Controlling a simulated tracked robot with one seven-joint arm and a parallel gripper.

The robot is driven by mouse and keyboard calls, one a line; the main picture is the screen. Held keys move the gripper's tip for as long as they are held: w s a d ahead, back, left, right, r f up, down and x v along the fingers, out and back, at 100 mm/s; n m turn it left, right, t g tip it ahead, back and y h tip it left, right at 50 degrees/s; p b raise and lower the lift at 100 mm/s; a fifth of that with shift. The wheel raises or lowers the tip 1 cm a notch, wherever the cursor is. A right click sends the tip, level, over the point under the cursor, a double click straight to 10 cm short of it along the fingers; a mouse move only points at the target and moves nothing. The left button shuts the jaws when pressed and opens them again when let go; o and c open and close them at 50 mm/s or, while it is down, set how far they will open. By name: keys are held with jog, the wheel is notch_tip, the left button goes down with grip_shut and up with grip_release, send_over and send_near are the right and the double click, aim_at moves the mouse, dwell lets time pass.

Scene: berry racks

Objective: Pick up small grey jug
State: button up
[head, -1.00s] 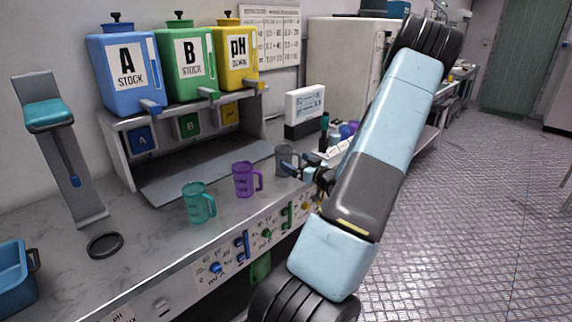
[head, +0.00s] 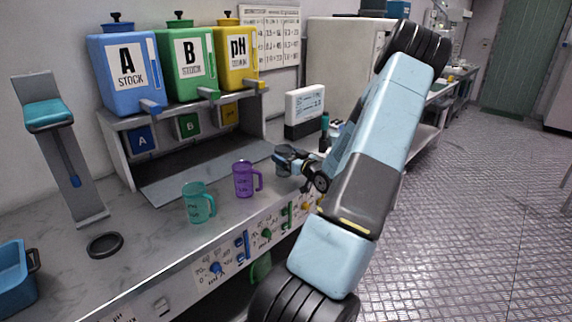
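The small grey jug (head: 282,167) stands on the grey bench top, right of the purple jug (head: 243,179), in the head view. My gripper (head: 290,158) is at the grey jug, on its right side and upper part, and overlaps it in the picture. The fingers and the jug's handle are dark and small here, so I cannot tell whether the fingers are closed on it. The jug looks upright.
A teal jug (head: 199,203) stands left of the purple one. Behind are the dispenser stand (head: 122,150) with blue, green and yellow tanks, and a white display box (head: 304,108). The bench front edge carries several knobs.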

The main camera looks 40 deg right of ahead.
jog(key=c, duration=0.9)
